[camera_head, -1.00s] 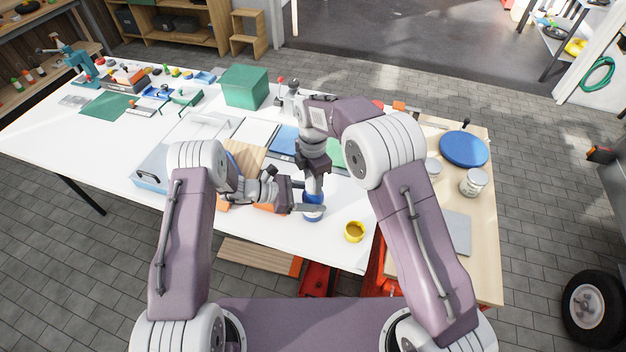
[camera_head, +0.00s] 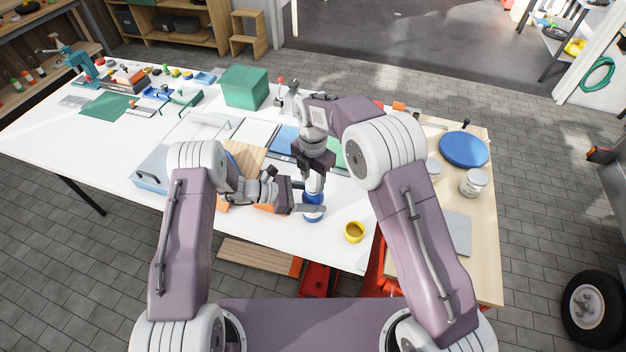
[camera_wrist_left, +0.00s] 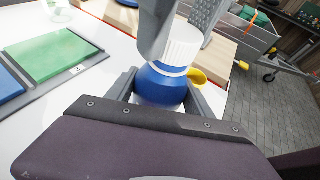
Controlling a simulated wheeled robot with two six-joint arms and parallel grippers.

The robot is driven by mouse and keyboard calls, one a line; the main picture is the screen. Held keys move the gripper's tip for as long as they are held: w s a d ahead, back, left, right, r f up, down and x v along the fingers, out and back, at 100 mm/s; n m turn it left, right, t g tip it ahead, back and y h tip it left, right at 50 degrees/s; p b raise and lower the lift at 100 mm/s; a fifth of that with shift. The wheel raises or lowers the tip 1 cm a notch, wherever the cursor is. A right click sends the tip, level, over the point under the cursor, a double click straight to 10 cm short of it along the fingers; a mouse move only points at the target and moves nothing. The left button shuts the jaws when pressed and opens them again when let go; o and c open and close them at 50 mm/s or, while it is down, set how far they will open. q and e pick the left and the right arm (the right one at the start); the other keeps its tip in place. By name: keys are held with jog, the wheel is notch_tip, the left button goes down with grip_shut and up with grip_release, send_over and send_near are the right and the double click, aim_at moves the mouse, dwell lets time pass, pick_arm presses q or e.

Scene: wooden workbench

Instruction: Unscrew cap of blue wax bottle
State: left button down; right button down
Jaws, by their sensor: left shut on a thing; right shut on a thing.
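The blue wax bottle (camera_head: 313,214) stands upright on the white table near its front edge. In the left wrist view the blue bottle (camera_wrist_left: 160,88) has a ribbed white cap (camera_wrist_left: 182,45) on top. My left gripper (camera_head: 311,208) is shut around the bottle's body from the left; its fingers (camera_wrist_left: 166,92) flank the bottle in the wrist view. My right gripper (camera_head: 313,184) comes down from above and is shut on the cap. Its fingers hide part of the cap in both views.
A yellow cup (camera_head: 354,232) stands just right of the bottle. Blue and green panels lie behind it, and a green box (camera_head: 244,87) stands farther back. The wooden side table (camera_head: 487,230) at right holds a blue disc (camera_head: 463,149) and a can (camera_head: 473,183).

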aim_at(313, 182)
jog(key=shift+r, duration=0.95)
jog(key=shift+r, duration=2)
pick_arm(q)
jog(key=shift+c, duration=1.5)
grip_release()
jog(key=shift+a, duration=0.1)
jog(key=b+v, duration=0.1)
jog(key=v, duration=1.1)
pick_arm(e)
jog(key=shift+f, duration=0.5)
